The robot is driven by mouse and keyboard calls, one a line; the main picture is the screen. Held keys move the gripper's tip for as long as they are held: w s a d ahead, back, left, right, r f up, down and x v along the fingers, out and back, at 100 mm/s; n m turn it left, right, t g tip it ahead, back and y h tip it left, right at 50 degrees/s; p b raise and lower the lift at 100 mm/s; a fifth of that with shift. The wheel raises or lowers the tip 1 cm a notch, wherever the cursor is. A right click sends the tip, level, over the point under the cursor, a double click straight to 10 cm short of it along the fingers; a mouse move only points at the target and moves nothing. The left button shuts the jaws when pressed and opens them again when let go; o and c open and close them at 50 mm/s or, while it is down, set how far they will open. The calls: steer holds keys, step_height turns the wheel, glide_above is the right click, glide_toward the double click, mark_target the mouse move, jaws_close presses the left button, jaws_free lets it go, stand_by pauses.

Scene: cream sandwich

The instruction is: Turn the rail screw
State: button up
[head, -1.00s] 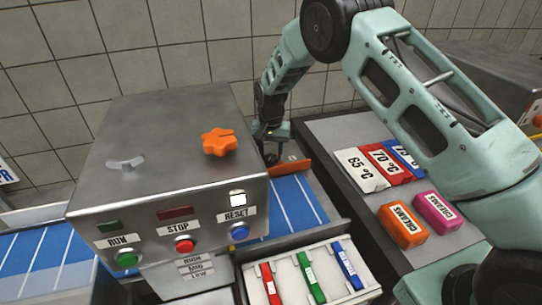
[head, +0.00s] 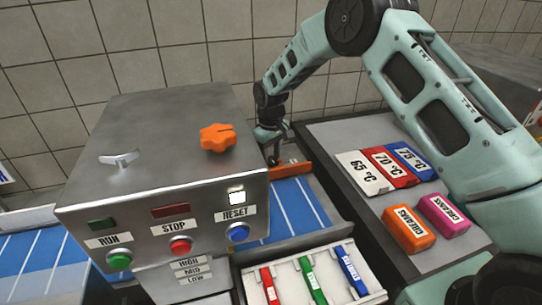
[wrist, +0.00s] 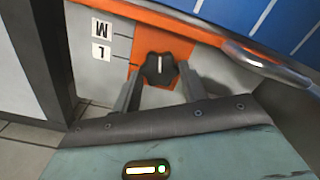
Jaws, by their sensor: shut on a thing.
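The rail screw (wrist: 158,70) is a black lobed knob with a white line on its face, set on the orange rail (wrist: 143,18). In the wrist view my gripper (wrist: 161,76) has one finger on each side of the knob and is shut on it. The white line points roughly toward the top of that view. In the head view my gripper (head: 272,160) is beside the orange rail (head: 291,169), behind the right side of the steel machine; the knob is hidden there.
The steel machine (head: 150,130) carries an orange dial (head: 217,137) and several buttons. A blue belt (head: 300,205) runs below the rail. Temperature blocks (head: 363,172) and cream packs (head: 407,228) sit on the right-hand bench.

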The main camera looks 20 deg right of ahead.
mark_target(271, 159)
steer(key=n, duration=0.5)
steer(key=shift+r+n, duration=0.1)
steer(key=shift+n, duration=0.2)
stand_by(0.4)
steer(key=o, duration=0.7)
step_height(271, 159, up, 17)
steer(key=b, duration=0.2)
steer(key=shift+r, duration=0.2)
